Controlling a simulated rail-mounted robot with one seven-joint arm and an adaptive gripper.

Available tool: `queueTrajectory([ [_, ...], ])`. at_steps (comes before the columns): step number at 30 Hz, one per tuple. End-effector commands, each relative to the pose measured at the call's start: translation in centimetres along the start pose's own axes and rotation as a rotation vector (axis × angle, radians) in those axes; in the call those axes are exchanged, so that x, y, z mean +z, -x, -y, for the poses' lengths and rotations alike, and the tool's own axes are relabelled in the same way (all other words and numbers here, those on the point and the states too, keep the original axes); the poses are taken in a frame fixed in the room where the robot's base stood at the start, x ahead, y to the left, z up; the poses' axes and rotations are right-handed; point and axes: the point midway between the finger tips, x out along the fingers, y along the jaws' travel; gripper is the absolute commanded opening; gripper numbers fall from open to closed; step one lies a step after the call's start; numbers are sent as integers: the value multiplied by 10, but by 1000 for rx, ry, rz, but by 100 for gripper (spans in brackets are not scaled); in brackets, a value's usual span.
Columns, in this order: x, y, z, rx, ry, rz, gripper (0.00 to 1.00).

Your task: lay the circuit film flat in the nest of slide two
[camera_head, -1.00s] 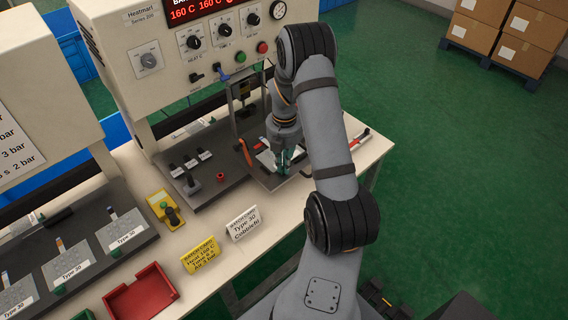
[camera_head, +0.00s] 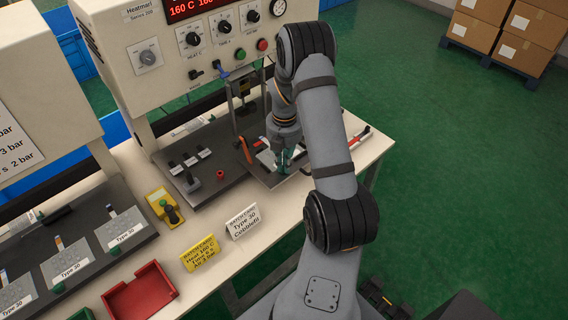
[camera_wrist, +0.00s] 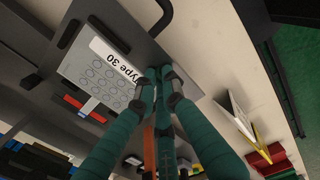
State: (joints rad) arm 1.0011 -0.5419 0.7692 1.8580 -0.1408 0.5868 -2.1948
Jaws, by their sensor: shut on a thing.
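The circuit film (camera_wrist: 98,78) is a pale grey sheet with rows of round key marks, a white "Type 30" label and a short blue-and-white tail. My gripper (camera_wrist: 160,73) has its teal fingers together at the label end of the film; the exact grip is partly hidden. The film lies over the dark slide plate (camera_wrist: 105,25), close to it. Whether it rests fully flat in the nest I cannot tell. In the head view my gripper (camera_head: 284,160) is over the front of the right-hand press, and its fingers hide much of the film.
An orange lever (camera_head: 245,150) stands left of my gripper, and a red-handled tool (camera_head: 360,137) lies to the right. Folded cards (camera_head: 243,222) and a red tray (camera_head: 140,292) are at the front left.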

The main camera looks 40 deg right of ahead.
Motion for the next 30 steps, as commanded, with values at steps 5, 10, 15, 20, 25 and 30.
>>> queueTrajectory([
  [5, 0, 0, 0, 0, 0, 0, 12],
  [10, 0, 0, 0, 0, 0, 0, 22],
  [15, 0, 0, 0, 0, 0, 0, 30],
  [20, 0, 0, 0, 0, 0, 0, 30],
  [25, 0, 6, -1, 2, 0, 1, 30],
  [30, 0, 34, -1, 5, 0, 3, 30],
])
